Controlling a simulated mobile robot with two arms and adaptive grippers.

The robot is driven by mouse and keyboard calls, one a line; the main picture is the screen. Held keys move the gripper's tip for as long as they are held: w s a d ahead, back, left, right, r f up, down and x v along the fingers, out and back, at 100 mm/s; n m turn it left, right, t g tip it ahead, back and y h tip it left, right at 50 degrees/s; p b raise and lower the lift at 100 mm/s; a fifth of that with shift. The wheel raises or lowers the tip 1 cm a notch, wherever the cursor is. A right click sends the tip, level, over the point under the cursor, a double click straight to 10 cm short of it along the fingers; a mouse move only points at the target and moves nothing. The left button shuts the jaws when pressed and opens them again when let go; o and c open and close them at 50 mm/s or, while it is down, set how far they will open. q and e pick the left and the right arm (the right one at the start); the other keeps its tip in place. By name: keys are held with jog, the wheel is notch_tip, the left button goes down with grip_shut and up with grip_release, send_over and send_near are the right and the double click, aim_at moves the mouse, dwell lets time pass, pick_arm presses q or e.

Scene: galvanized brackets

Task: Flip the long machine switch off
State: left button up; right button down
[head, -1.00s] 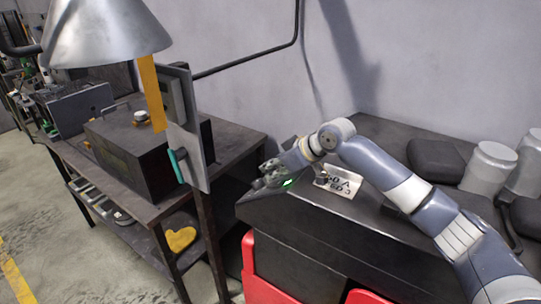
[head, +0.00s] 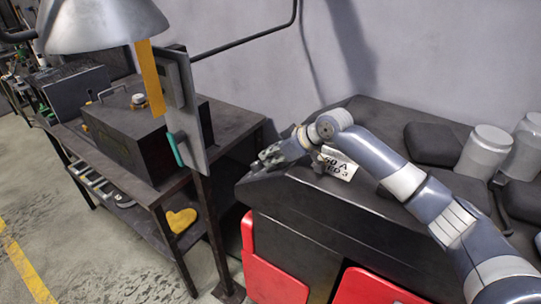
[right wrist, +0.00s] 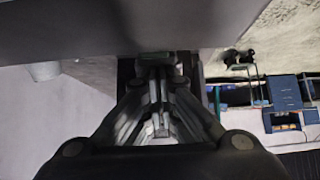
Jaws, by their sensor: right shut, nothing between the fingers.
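A grey upright panel (head: 190,105) stands left of centre in the head view, with a teal handle (head: 175,149) on its left edge. I cannot tell for certain whether this handle is the long switch, or its position. My right gripper (head: 266,158) is shut and empty, low over the left end of the dark machine top (head: 300,185). It is right of the panel and apart from it. In the right wrist view my shut fingers (right wrist: 155,65) point up toward a grey surface (right wrist: 100,25). My left gripper is not in view.
A label plate (head: 338,164) is beside my right wrist. A dark box (head: 130,140) sits on the metal bench at left, under a lamp shade (head: 105,25). Grey canisters (head: 487,152) stand at right. Red panels (head: 275,270) front the machine.

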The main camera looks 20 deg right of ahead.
jog(key=shift+w+a+f, duration=0.25)
jog(key=shift+w+a, duration=0.2)
jog(key=shift+w, duration=0.15)
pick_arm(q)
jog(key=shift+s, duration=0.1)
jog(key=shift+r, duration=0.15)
